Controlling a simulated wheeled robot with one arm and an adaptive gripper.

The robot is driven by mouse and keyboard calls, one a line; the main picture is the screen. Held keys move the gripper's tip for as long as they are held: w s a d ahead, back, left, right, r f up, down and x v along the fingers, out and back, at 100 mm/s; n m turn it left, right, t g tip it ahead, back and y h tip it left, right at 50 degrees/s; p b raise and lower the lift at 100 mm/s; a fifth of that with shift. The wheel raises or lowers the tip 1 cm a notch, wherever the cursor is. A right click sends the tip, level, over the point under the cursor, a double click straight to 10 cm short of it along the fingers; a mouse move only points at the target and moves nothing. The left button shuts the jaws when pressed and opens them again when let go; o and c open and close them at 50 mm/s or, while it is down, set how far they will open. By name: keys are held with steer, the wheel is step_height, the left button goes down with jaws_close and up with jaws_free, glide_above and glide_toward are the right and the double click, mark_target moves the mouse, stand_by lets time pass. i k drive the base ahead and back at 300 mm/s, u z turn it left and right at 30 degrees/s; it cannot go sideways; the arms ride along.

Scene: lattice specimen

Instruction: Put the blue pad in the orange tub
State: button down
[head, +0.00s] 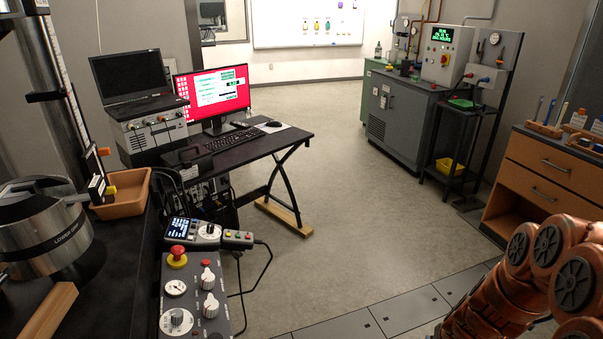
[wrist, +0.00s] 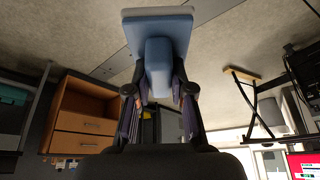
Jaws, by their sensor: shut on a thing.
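The blue pad (wrist: 158,35) is in the wrist view, a flat blue plate with a thick block on its near side. My gripper (wrist: 160,90) is shut on this block, with one finger on each side, and the pad is held up over the floor. Neither pad nor gripper shows in the head view. The orange tub (head: 124,193) is in the head view at the left, an open shallow tub on the black bench. Its inside is only partly visible. The tub is not seen in the wrist view.
A steel vessel (head: 42,232) and a column stand beside the tub. A control box (head: 195,290) with knobs is in front. A desk (head: 240,150) with a monitor (head: 213,92) is behind. A wooden drawer unit (head: 545,165) is at right. The middle floor is clear.

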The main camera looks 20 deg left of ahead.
mark_target(130, 191)
steer(key=i, duration=3)
steer(key=u, duration=4.3)
